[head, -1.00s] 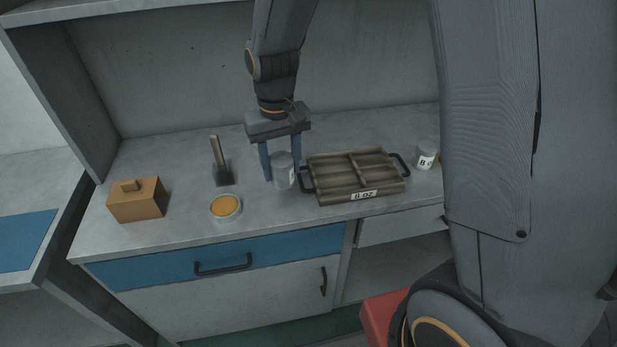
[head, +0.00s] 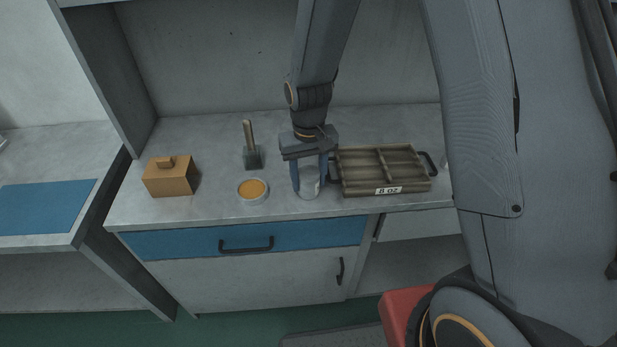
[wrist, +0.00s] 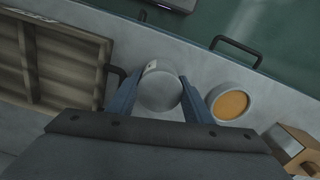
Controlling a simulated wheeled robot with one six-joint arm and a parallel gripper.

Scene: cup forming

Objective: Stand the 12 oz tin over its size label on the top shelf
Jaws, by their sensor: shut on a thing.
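My gripper (head: 309,186) points down at the front of the counter, its two blue fingers on either side of a grey cylindrical tin (head: 308,188), shut on it. The wrist view shows the tin (wrist: 158,92) from above, between the fingers, with part of a pale label on its side. The label's writing cannot be read, so I cannot tell its size. The tin looks upright; whether it touches the counter is unclear. The top shelf and its size labels are not in view.
A wooden divided tray (head: 365,170) labelled "8 oz" is close to the tin's right. A dish with orange contents (head: 253,188), a dark block tool with a handle (head: 252,157) and a tan box (head: 170,178) stand to the left. A blue drawer (head: 200,242) is below.

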